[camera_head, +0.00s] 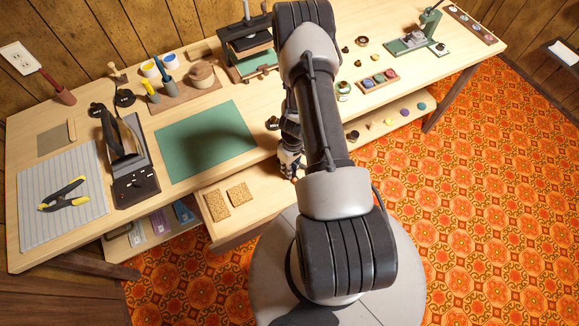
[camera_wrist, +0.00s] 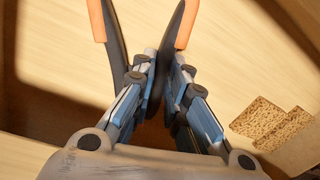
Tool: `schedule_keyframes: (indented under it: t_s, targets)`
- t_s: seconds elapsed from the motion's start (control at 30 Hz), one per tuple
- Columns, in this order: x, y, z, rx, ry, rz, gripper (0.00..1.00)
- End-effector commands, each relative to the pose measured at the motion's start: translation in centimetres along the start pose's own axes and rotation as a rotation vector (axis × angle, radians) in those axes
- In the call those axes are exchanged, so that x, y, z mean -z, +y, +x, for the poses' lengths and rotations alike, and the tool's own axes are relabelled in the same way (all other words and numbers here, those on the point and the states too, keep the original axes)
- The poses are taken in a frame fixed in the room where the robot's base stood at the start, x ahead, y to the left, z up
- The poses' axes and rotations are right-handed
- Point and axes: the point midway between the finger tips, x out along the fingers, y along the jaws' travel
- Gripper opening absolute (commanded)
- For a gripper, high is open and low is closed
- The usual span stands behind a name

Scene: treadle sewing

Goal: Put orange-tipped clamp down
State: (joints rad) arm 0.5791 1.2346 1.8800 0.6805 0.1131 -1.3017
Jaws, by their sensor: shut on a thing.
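My gripper (camera_wrist: 163,75) is shut on the orange-tipped clamp (camera_wrist: 115,45) in the wrist view. The clamp's dark body sits between the fingers, and its two handles with orange ends spread toward the top of the picture. Pale wood lies beneath it; whether the clamp touches that wood I cannot tell. In the head view my gripper (camera_head: 290,160) is near the front edge of the workbench, right of the green mat and beside the open drawer. My arm hides most of the clamp there.
The open drawer (camera_head: 235,222) holds two cork pieces (camera_head: 215,205). A green mat (camera_head: 205,140) lies bare on the workbench (camera_head: 90,130). A yellow-and-black clamp (camera_head: 63,195) lies on a grey ribbed mat (camera_head: 80,222) at left. A black device (camera_head: 135,187) stands beside it.

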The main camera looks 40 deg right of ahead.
Motion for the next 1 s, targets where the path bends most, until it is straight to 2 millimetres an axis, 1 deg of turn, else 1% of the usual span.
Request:
schedule_keyframes:
  t_s: [0.13,0.3,0.33,0.6,0.87,1.0]
  targets:
    - [0.01,0.01,-0.07,0.0,0.001,0.0,0.0]
    - [0.01,0.05,0.35,0.0,0.001,0.0,0.0]
    - [0.0,0.03,0.25,0.0,0.0,0.0,0.15]
    - [-0.01,0.02,0.19,0.0,0.0,0.0,0.33]
    - [-0.01,0.04,0.18,-0.001,0.0,0.0,0.34]
    - [-0.02,0.01,-0.15,-0.001,0.0,0.0,0.34]
